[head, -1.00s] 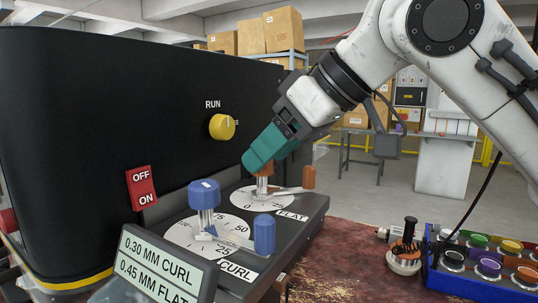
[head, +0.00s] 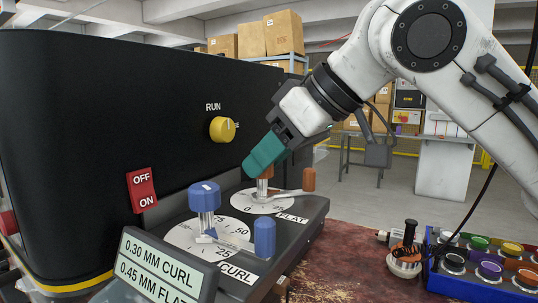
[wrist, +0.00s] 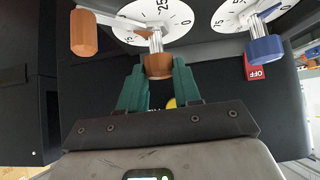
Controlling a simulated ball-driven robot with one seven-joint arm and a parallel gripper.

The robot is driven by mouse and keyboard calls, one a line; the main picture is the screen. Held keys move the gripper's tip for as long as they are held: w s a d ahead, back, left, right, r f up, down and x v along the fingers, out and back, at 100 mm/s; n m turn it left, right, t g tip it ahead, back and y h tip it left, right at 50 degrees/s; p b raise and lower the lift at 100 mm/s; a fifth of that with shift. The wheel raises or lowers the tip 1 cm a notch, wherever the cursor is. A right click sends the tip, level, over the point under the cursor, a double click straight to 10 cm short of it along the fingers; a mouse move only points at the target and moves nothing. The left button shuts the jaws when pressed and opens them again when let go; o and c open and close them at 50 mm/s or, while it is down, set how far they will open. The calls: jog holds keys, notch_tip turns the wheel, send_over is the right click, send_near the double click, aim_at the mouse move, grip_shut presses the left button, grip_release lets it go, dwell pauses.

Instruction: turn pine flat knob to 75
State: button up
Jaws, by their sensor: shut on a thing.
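The FLAT knob has a brown hub (head: 266,172) on a metal post over its white dial (head: 241,198), and a metal arm ending in a brown handle (head: 309,180). In the head view the handle points right, past the 25. In the wrist view the brown hub (wrist: 158,66) sits between the green fingers of my gripper (wrist: 159,80), which is shut on it. The handle (wrist: 83,32) lies to the left there, and the dial (wrist: 155,10) shows 0, 25 and a partly covered 75. My gripper (head: 262,161) comes down tilted from the upper right; the pointer's exact reading is unclear.
The blue CURL knob (head: 204,197) and its upright blue handle (head: 264,236) stand close in front. A sign (head: 160,266) reads 0.30 MM CURL, 0.45 MM FLAT. A red OFF/ON switch (head: 142,189) and yellow RUN knob (head: 222,130) are on the black machine. Colored pots stand right.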

jog(key=shift+r+n+p, duration=0.15)
jog(key=shift+n+p, duration=0.15)
jog(key=shift+p, duration=0.35)
jog(key=shift+c, duration=0.3)
jog(key=p, duration=0.2)
jog(key=n+g+y+p, duration=0.1)
jog(key=shift+w+r+n+g+p, duration=0.1)
jog(key=shift+r+n+g+p, duration=0.2)
jog(key=shift+p, duration=0.1)
jog(key=n+g+p, duration=0.2)
jog(key=p, duration=0.2)
jog(key=shift+w+n+p, duration=0.15)
jog(key=shift+n+p, duration=0.15)
jog(key=shift+p, duration=0.05)
jog(key=n+g+p, duration=0.1)
jog(key=p, duration=0.1)
jog(key=n+g+p, duration=0.1)
jog(key=n+p, duration=0.1)
jog(key=n+g+p, duration=0.2)
jog(key=p, duration=0.1)
jog(key=shift+w+f, duration=0.15)
jog(key=shift+w, duration=0.1)
jog(key=shift+w+n+g+p, duration=0.1)
jog(key=shift+n+g+p, duration=0.6)
jog(key=shift+n+p, duration=0.5)
jog(key=shift+f+n+g+h+p, duration=0.2)
jog(key=shift+n+g+h+p, duration=0.3)
jog(key=shift+p, duration=0.3)
